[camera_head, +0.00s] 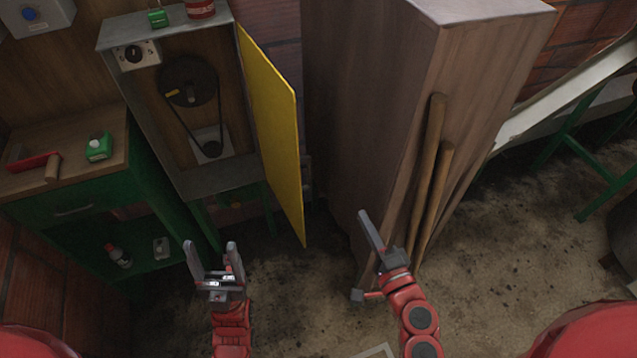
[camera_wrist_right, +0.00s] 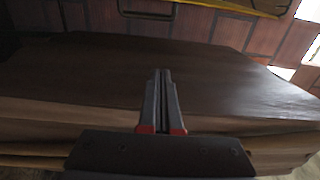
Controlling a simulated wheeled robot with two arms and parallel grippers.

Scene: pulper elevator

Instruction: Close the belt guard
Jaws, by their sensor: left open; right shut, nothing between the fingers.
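The belt guard (camera_head: 270,130) is a flat yellow panel hinged at the right side of a grey open-fronted housing (camera_head: 222,181). It stands swung open, away from the opening. Inside show a dark pulley (camera_head: 190,82) and a belt running down to a smaller pulley (camera_head: 211,147). My left gripper (camera_head: 214,258) is open and empty, low in front of the housing, left of the guard's lower end and apart from it. My right gripper (camera_head: 362,218) is shut and empty, right of the guard, in front of the wooden box. It also shows shut in the right wrist view (camera_wrist_right: 161,77).
A tall wooden box (camera_head: 370,100) stands close right of the guard, with wooden poles (camera_head: 428,170) leaning on it. A green bottle (camera_head: 157,17) and a red can (camera_head: 200,8) stand atop the housing.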

